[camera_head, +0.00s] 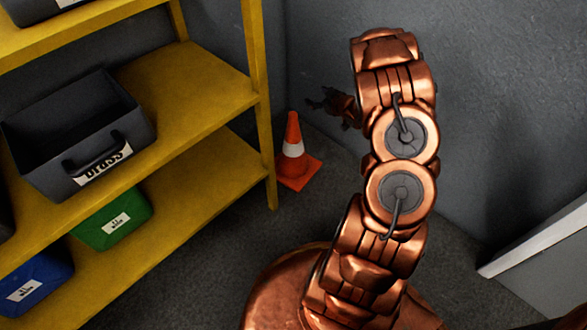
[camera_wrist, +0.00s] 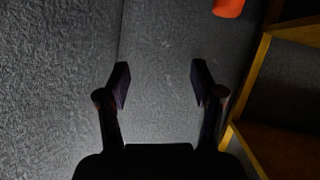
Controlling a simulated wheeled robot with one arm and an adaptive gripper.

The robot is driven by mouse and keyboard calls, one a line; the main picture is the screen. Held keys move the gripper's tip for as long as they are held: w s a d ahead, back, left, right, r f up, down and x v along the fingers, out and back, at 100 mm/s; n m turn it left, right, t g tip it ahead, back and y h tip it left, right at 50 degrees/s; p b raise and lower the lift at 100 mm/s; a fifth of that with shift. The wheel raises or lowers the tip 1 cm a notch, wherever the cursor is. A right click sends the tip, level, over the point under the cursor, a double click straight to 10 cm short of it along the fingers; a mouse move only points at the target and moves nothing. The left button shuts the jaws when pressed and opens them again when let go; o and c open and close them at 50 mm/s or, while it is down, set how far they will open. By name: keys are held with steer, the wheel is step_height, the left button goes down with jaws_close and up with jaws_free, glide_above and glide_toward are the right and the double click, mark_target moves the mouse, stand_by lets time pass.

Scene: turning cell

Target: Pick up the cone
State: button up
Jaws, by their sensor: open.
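The orange cone (camera_head: 294,163) with a white band stands upright on the floor in the head view. It is in the corner just right of the yellow shelf. My gripper (camera_head: 318,98) is above and slightly right of the cone's tip in that view, partly hidden by my copper arm. In the wrist view my gripper (camera_wrist: 160,85) is open, with nothing between its two dark fingers. An orange piece of the cone (camera_wrist: 229,7) shows at the top edge of the wrist view, right of the fingers; the rest of it is cut off.
The yellow shelf (camera_head: 195,95) holds a dark bin labelled brass (camera_head: 85,165), a green bin (camera_head: 112,218) and a blue bin (camera_head: 36,280). Its post stands close to the cone's left. Grey walls (camera_head: 320,50) meet behind the cone. A pale panel (camera_head: 540,250) is at lower right.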

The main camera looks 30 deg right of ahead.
mark_target(293, 116)
steer(key=s+a+f+t+y+b, duration=0.25)
steer(key=a+f+b, duration=0.2)
steer(key=f, duration=0.45)
steer(key=shift+t+y, duration=0.55)
steer(key=shift+y, duration=0.2)
steer(key=b+x, duration=0.1)
steer(key=x, duration=0.1)
steer(key=b+x, duration=0.2)
steer(key=x, duration=0.1)
steer(key=b+x, duration=0.1)
steer(key=x, duration=0.1)
steer(key=shift+w+a+f+b, duration=0.1)
steer(key=shift+a+f+b, duration=0.15)
steer(key=shift+a+b, duration=0.15)
steer(key=shift+w+r, duration=0.1)
steer(key=shift+w, duration=0.25)
jaws_close()
